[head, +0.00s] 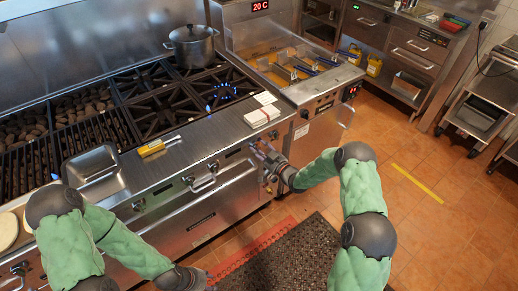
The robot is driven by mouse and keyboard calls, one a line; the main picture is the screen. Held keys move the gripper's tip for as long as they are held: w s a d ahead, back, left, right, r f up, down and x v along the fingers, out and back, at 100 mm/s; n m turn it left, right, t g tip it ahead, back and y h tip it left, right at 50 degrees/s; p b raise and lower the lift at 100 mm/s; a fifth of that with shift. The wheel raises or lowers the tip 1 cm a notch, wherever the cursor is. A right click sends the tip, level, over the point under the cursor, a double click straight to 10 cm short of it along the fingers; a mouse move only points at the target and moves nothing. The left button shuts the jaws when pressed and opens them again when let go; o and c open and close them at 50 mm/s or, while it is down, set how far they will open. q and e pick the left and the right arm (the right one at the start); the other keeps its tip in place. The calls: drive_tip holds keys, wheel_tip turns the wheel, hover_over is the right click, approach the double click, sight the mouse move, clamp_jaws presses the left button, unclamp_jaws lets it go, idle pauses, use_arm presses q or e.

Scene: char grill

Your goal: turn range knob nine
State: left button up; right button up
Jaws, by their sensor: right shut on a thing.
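The range (225,132) runs along the left and middle, with a row of knobs on its front panel. Knobs (188,180) and (213,167) show left of my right gripper. My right gripper (264,158) is at the right end of the front panel, shut on a range knob that its fingers mostly hide. My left gripper (207,283) hangs low at the bottom edge, in front of the range and away from the knobs. Its fingers are too small and cut off to tell their opening.
A pot (192,47) stands on the back burner. A blue flame (222,91) burns on the right burners. A white stack (262,116), a yellow item (152,148) and a metal pan (94,172) sit on top. A fryer (335,82) stands right.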

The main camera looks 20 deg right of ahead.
drive_tip(key=m+b, duration=0.1)
drive_tip(key=m, duration=0.2)
drive_tip(key=shift+w+d+r+m+b, duration=0.2)
drive_tip(key=shift+r+m+b, duration=0.1)
drive_tip(key=shift+r+b, duration=0.1)
drive_tip(key=shift+d+r+m+t+b, duration=0.1)
drive_tip(key=shift+m+t+b, duration=0.2)
drive_tip(key=shift+m, duration=0.9)
drive_tip(key=shift+d+m+t+b, duration=0.1)
drive_tip(key=shift+m+t+b, duration=0.15)
drive_tip(key=shift+m, duration=0.95)
drive_tip(key=shift+w, duration=0.1)
drive_tip(key=o, duration=1.1)
drive_tip(key=shift+o, duration=0.2)
drive_tip(key=shift+a+f, duration=0.1)
drive_tip(key=shift+f, duration=0.1)
drive_tip(key=shift+s+f, duration=0.2)
drive_tip(key=shift+s, duration=0.05)
drive_tip(key=r+v, duration=0.1)
drive_tip(key=v, duration=1)
drive_tip(key=shift+s+f, duration=0.25)
drive_tip(key=shift+s, duration=0.15)
